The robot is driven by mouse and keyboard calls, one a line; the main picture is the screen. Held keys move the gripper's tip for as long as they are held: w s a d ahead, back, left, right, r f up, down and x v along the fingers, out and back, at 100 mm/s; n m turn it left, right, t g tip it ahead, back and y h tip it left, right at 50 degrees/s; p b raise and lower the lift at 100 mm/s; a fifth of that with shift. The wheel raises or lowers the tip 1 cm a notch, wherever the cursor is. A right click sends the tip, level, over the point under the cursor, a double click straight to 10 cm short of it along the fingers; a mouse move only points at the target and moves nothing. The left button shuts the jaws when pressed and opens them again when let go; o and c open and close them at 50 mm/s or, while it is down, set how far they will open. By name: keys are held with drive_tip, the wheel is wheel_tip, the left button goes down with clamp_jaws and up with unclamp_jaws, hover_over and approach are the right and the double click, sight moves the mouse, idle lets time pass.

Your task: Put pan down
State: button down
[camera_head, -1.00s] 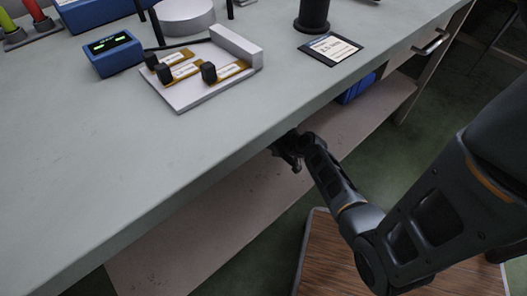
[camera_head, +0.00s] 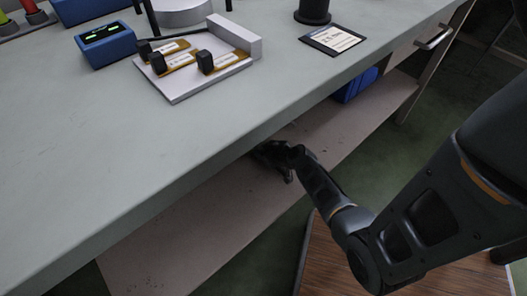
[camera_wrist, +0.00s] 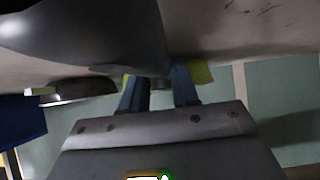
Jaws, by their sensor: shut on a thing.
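In the wrist view, a large smooth grey rounded thing, which looks like the pan (camera_wrist: 85,28), fills the upper left. My gripper (camera_wrist: 158,82) has its two blue-grey fingers shut on the pan's narrow end, seemingly its handle. In the head view my gripper (camera_head: 275,155) is under the worktop's front edge, just above the lower shelf (camera_head: 215,200). The pan is hidden there by the worktop. I cannot tell whether the pan touches the shelf.
The worktop (camera_head: 130,145) overhangs my gripper. On it stand a white board with black knobs (camera_head: 175,90), a blue display box (camera_head: 106,45) and a label card (camera_head: 332,40). A blue thing (camera_head: 356,85) lies farther along the shelf. A second dark rounded dish (camera_wrist: 80,90) shows in the wrist view.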

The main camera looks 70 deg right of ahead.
drive_tip(key=c, duration=0.8)
unclamp_jaws()
drive_tip(key=shift+c, duration=0.2)
drive_tip(key=shift+r+p, duration=0.2)
drive_tip(key=shift+p, duration=0.15)
drive_tip(key=p+v, duration=0.2)
drive_tip(key=v, duration=0.9)
drive_tip(key=shift+s+a+r+p, duration=0.15)
drive_tip(key=shift+s+a+p, duration=0.15)
drive_tip(key=shift+p, duration=0.1)
drive_tip(key=s+a+r+n, duration=0.2)
drive_tip(key=s+a+r, duration=0.15)
drive_tip(key=a, duration=0.55)
drive_tip(key=s+a+r+n+t+y, duration=0.2)
drive_tip(key=a+r+t, duration=0.1)
drive_tip(key=a+r, duration=0.7)
drive_tip(key=s+a+r+n+t+y, duration=0.2)
drive_tip(key=a+r, duration=0.9)
drive_tip(key=r, duration=0.6)
drive_tip(key=shift+s+r+t+y, duration=0.4)
drive_tip(key=shift+s+t+y, duration=0.1)
drive_tip(key=shift+s+y, duration=0.25)
drive_tip(key=shift+w, duration=0.1)
